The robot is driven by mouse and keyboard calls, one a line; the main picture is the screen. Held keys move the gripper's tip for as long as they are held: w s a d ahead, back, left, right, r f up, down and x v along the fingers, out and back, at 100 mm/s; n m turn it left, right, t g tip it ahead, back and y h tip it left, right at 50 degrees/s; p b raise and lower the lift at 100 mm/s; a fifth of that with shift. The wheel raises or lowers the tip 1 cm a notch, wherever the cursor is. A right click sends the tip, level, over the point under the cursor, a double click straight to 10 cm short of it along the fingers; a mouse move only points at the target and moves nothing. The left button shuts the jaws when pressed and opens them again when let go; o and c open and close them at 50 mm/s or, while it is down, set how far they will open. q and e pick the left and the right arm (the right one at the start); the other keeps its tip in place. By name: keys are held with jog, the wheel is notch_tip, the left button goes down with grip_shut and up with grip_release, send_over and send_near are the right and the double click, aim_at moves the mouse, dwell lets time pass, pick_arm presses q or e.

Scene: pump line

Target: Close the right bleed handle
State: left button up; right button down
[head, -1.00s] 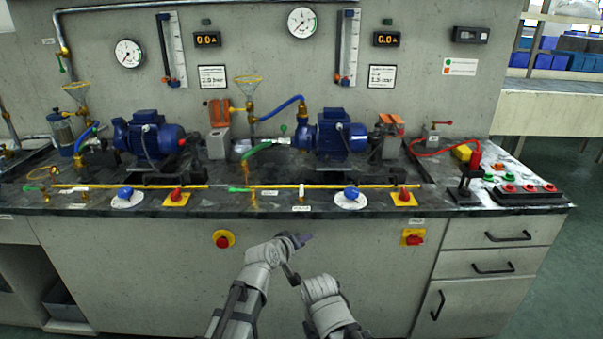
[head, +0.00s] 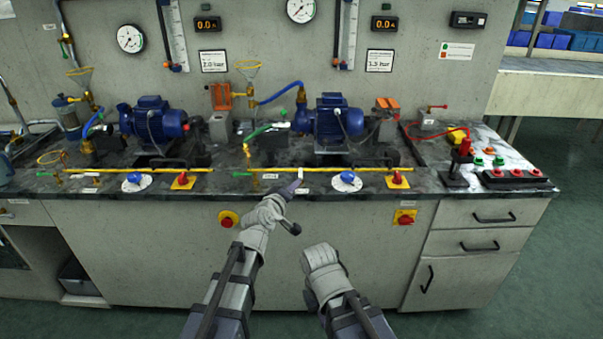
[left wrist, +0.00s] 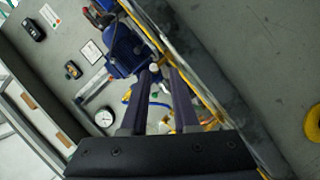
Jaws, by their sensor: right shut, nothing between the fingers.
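My left gripper (head: 292,188) is at the bench's front edge, close to the yellow pipe (head: 335,169). In the left wrist view its two dark fingers (left wrist: 160,90) are apart with nothing clearly gripped. A small white-tipped fitting (head: 300,172) stands on the pipe just beyond the fingertips; a pale knob (left wrist: 153,67) shows between the fingers. A green lever (head: 241,174) sits on the pipe further left. I cannot tell for certain which of these is the right bleed handle. My right gripper (head: 322,257) is low in front of the cabinet, shut and empty, its fingers mostly hidden.
A blue knob (head: 347,178) on a white disc and a red knob (head: 398,179) on a yellow plate lie right of my left gripper. The right blue pump (head: 335,120) stands behind the pipe. A red-and-yellow switch (head: 405,217) is on the cabinet front.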

aim_at(301, 172)
pick_arm(q)
jog(key=shift+w+r+t, duration=0.3)
jog(key=shift+w+r, duration=0.05)
jog(key=shift+r, duration=0.2)
jog(key=b+x, duration=0.1)
jog(key=x, duration=0.7)
jog(key=shift+s, duration=0.1)
grip_shut()
